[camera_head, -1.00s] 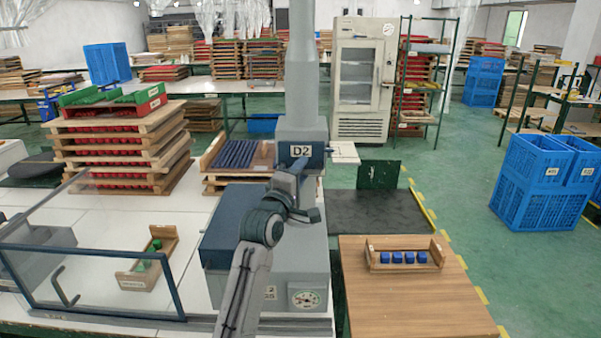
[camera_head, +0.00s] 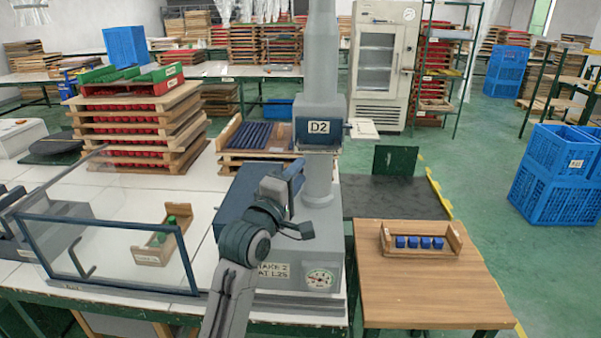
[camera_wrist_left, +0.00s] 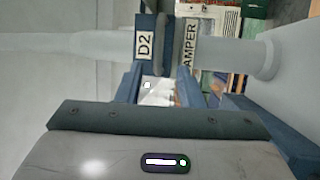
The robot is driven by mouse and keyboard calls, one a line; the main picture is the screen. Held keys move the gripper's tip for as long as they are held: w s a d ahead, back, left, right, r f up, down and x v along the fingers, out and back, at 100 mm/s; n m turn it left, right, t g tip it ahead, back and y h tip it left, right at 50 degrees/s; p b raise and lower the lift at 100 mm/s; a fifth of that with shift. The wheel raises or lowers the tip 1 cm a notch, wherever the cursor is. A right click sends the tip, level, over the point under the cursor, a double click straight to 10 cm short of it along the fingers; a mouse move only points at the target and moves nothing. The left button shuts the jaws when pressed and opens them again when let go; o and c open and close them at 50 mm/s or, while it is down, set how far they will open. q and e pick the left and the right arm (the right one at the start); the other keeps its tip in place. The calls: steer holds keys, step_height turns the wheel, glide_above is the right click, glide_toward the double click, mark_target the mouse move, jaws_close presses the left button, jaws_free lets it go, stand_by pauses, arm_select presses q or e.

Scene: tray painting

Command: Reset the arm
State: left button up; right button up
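My left arm comes up from the bottom middle of the head view, and its gripper (camera_head: 292,178) is in front of the grey machine labelled D2 (camera_head: 319,127). In the left wrist view my left gripper's two fingers (camera_wrist_left: 158,88) stand apart with nothing between them, so it is open. The D2 label also shows there, beyond the fingers (camera_wrist_left: 145,45). My right gripper is in neither view.
A wooden tray with green pieces (camera_head: 150,257) lies behind a framed clear panel (camera_head: 110,225). A wooden tray with blue blocks (camera_head: 420,252) sits on the wooden table (camera_head: 410,295). Stacked trays (camera_head: 130,130) stand at left, blue crates (camera_head: 555,190) at right.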

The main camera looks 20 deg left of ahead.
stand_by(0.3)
arm_select(q)
steer(key=s+a+f+m+g+y, duration=0.1)
steer(key=s+f+m+g, duration=0.3)
steer(key=s+f, duration=0.55)
steer(key=s+a+f+m+g+y, duration=0.1)
steer(key=s+f+m+g, duration=0.3)
steer(key=f, duration=1)
steer(key=s+a+f+m+g, duration=0.1)
steer(key=s+f+m+g, duration=0.25)
steer(key=s, duration=0.45)
steer(key=s+a+f+m+g+y, duration=0.1)
steer(key=s+f+m+g, duration=0.1)
steer(key=s+f, duration=0.45)
steer(key=s+a+f+m+g, duration=0.1)
steer(key=s+f+m+g, duration=0.2)
steer(key=s, duration=0.6)
step_height(320, 180, down, 30)
steer(key=a, duration=0.2)
steer(key=s+a+f+g, duration=0.1)
steer(key=s+f+g, duration=0.1)
steer(key=s+f, duration=1.6)
steer(key=shift+a+f, duration=0.2)
steer(key=shift+f, duration=0.15)
